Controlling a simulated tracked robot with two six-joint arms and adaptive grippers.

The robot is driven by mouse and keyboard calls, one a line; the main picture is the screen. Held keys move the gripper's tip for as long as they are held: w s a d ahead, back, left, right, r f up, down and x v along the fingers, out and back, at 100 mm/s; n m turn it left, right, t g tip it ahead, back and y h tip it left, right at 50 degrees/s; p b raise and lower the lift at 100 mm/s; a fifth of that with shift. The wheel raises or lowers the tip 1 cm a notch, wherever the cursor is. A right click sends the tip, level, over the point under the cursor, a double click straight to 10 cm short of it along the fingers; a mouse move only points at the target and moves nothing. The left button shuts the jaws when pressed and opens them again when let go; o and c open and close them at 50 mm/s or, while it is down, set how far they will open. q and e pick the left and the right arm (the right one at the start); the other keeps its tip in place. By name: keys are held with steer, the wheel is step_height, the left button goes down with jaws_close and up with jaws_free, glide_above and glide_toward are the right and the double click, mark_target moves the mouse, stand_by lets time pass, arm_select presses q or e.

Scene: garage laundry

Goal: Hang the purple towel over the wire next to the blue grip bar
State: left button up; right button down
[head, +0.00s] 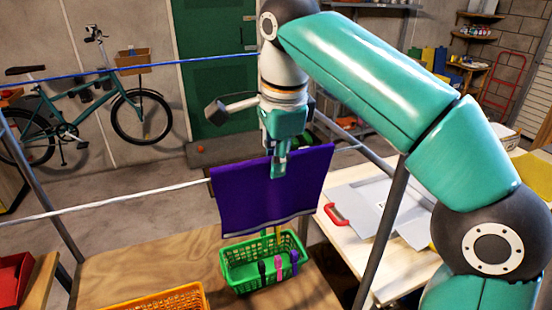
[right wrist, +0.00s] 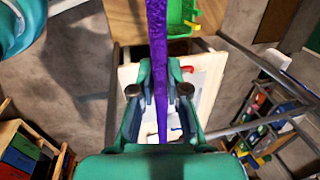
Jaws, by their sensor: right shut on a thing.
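The purple towel (head: 255,205) hangs spread out and upright from my right gripper (head: 279,168) in the head view. The gripper is shut on the towel's top edge near its middle. In the right wrist view, the towel (right wrist: 158,50) shows edge-on as a thin strip between the fingers. A white wire (head: 120,199) runs from the left and passes out of sight at the towel's left edge; whether the towel touches it I cannot tell. A blue line (head: 140,69) crosses farther back. I cannot make out a blue grip bar for certain. My left gripper is not in view.
A green basket (head: 240,272) with several coloured pegs stands on a wooden table (head: 115,270) below the towel. An orange basket (head: 165,298) is at the front edge. Grey frame posts (head: 385,225) stand at both sides. A bicycle (head: 95,110) leans at the back wall.

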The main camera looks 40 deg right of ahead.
steer(key=shift+w+d+p+v, duration=0.1)
steer(key=shift+w+p+v, duration=0.1)
steer(key=shift+p+v, duration=0.8)
steer(key=shift+w+d+p+v, duration=0.1)
steer(key=shift+w+p+v, duration=0.15)
steer(key=shift+p+v, duration=0.75)
steer(key=shift+v, duration=0.8)
steer(key=shift+w+r+p, duration=0.15)
steer(key=shift+r+p, duration=0.2)
steer(key=shift+r, duration=0.75)
